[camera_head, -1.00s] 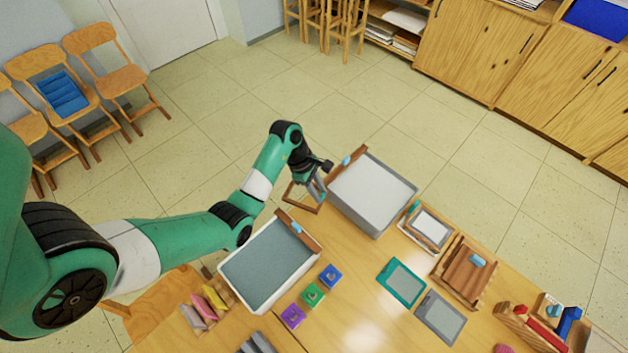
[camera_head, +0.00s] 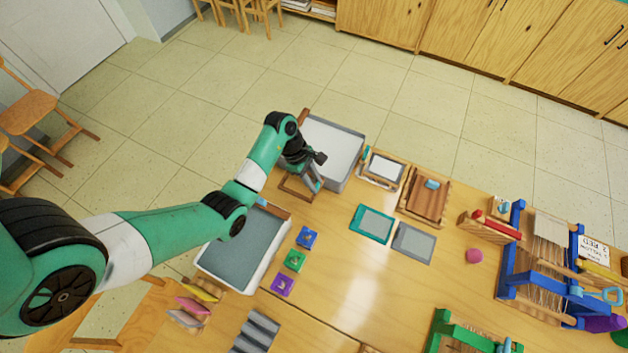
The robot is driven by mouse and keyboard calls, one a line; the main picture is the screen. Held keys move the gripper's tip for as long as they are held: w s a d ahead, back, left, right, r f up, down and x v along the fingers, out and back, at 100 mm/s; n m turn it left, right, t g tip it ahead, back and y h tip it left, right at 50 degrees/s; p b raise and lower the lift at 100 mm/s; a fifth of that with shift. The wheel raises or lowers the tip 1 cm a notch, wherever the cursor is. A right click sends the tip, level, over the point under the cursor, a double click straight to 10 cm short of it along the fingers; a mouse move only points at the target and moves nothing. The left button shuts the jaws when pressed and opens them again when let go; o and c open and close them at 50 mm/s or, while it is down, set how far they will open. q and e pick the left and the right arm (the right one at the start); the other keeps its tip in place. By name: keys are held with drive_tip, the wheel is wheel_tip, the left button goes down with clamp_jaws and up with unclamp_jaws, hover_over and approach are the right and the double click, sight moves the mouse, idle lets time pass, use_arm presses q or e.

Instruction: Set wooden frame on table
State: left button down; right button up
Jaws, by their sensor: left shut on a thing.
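A small brown wooden frame (camera_head: 291,196) is at my left gripper (camera_head: 313,186), between the two large grey-white trays at the table's left end. The left gripper is shut on the frame's edge, and the arm reaches in from the left. The frame looks tilted; whether it touches the wooden table (camera_head: 335,280) I cannot tell. Part of the frame is hidden behind the gripper. My right gripper is not in view.
One tray (camera_head: 350,172) stands beyond the gripper and another (camera_head: 205,262) is nearer. Small coloured blocks (camera_head: 295,260), a teal-framed panel (camera_head: 371,224) and a grey panel (camera_head: 413,243) lie on the table. A blue loom (camera_head: 512,250) stands right. The table's middle is clear.

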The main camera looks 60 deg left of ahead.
use_arm(q)
drive_tip(key=shift+f+b, duration=1.7)
drive_tip(key=shift+f, duration=0.1)
drive_tip(key=shift+r, duration=0.15)
drive_tip(key=shift+p, duration=0.6)
drive_tip(key=shift+f, duration=0.35)
drive_tip(key=shift+f, duration=0.35)
drive_tip(key=shift+f, duration=0.1)
idle(0.3)
